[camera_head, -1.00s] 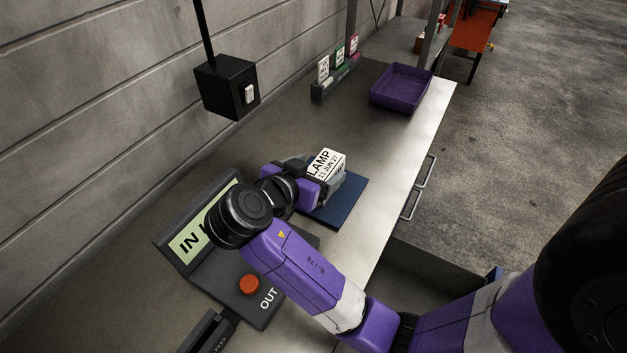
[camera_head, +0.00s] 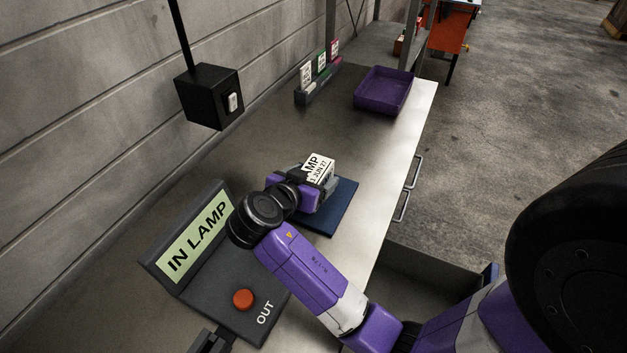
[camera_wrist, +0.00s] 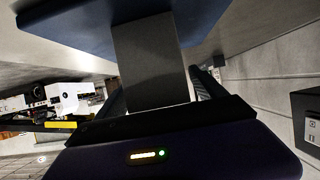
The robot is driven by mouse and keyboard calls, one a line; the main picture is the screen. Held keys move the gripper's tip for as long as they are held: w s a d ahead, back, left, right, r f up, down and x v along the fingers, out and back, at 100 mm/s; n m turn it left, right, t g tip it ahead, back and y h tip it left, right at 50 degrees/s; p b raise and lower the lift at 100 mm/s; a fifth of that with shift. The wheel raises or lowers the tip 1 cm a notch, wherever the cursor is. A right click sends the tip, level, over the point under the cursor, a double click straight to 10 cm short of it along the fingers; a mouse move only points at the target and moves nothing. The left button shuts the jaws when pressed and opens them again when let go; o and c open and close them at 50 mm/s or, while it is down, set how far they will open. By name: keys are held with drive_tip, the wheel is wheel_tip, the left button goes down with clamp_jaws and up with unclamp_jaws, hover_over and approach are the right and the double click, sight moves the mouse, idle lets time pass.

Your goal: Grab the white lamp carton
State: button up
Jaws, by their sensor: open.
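The white lamp carton (camera_head: 319,165) stands on a dark blue pad (camera_head: 341,214) on the bench. Its label shows only in part behind my gripper (camera_head: 323,184). In the wrist view the carton (camera_wrist: 148,62) is a shaded grey face between the two fingers of my gripper (camera_wrist: 160,88), with the blue pad (camera_wrist: 75,28) at the top. My gripper is open, with a finger on either side of the carton. I cannot tell whether either finger touches it.
A dark console (camera_head: 215,285) with an "IN LAMP" display (camera_head: 197,238) and a red button (camera_head: 243,299) stands left of my arm. A purple tray (camera_head: 383,91) and a card holder (camera_head: 316,90) stand farther back. A black box (camera_head: 209,98) hangs near the wall.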

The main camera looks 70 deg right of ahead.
drive_tip(key=shift+d+f, duration=0.1)
drive_tip(key=shift+d, duration=0.05)
drive_tip(key=c, duration=1.7)
drive_tip(key=shift+c, duration=0.2)
